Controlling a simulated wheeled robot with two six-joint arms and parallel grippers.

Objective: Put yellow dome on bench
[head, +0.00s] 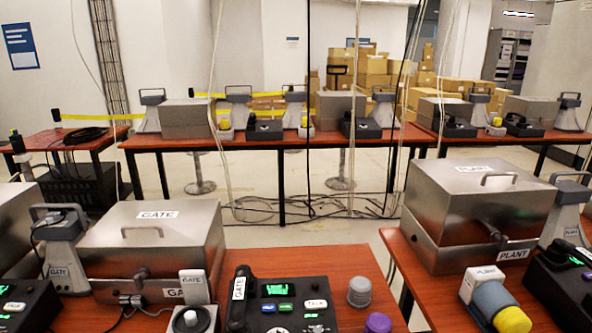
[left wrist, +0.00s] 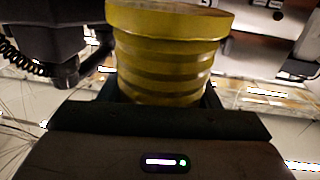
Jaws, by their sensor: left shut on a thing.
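In the left wrist view, my left gripper (left wrist: 160,103) is shut on a yellow ribbed piece, the yellow dome (left wrist: 168,50), which has a wider rim at the top of the picture. The dark finger parts show at both sides of its lower end; its far end is cut off by the picture edge. Neither gripper shows in the head view. The near bench (head: 352,267) is a reddish-brown top, with a grey dome (head: 359,292) and a purple dome (head: 378,322) standing on it to the right of a black phone console (head: 281,306).
A steel GATE box (head: 152,242) stands left on the near bench. Across a gap, a right bench (head: 445,290) holds a steel PLANT box (head: 478,205) and a blue-and-yellow device (head: 495,305). A black handset (left wrist: 70,40) hangs close by in the left wrist view.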

